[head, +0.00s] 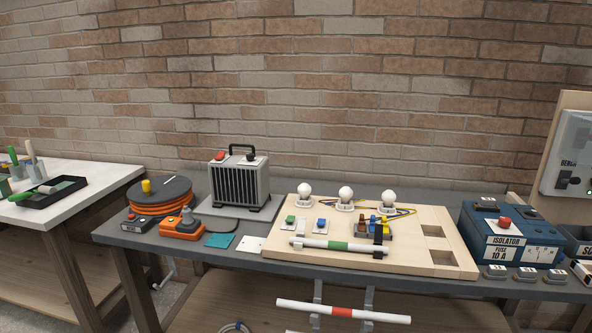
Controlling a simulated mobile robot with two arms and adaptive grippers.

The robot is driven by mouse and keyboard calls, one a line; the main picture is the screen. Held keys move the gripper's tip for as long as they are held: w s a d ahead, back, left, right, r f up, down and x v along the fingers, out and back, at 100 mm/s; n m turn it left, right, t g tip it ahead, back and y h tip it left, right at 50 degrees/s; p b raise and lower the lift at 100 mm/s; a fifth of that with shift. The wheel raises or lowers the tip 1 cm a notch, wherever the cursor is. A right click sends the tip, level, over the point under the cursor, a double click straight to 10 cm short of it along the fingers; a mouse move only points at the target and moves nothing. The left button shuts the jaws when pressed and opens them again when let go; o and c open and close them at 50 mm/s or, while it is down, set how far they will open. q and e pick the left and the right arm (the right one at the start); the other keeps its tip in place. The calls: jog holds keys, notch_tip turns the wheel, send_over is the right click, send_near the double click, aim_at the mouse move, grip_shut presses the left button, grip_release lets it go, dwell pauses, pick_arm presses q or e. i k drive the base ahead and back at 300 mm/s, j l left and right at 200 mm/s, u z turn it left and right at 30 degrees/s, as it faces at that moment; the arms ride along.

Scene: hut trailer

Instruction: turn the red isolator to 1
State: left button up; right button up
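A blue box (482,247) labelled "ISOLATOR" and "FUSE 10 A" stands at the right end of the grey workbench. A red round knob (504,222) sits on its top. A small black knob (532,213) is beside it to the right. The front right of the box has a pale plate (540,254) with small marks, too small to read. I cannot tell which position the red knob points to. Neither of my grippers is in view.
A wooden board (285,250) with several white bulbs fills the middle of the grey bench. Small grey blocks (525,273) lie in front of the blue box. A grey heater-like unit (240,182) and an orange cable reel (160,196) stand left. A wall panel (575,150) rises at right.

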aim_at(504, 222)
jog(key=z, duration=1.35)
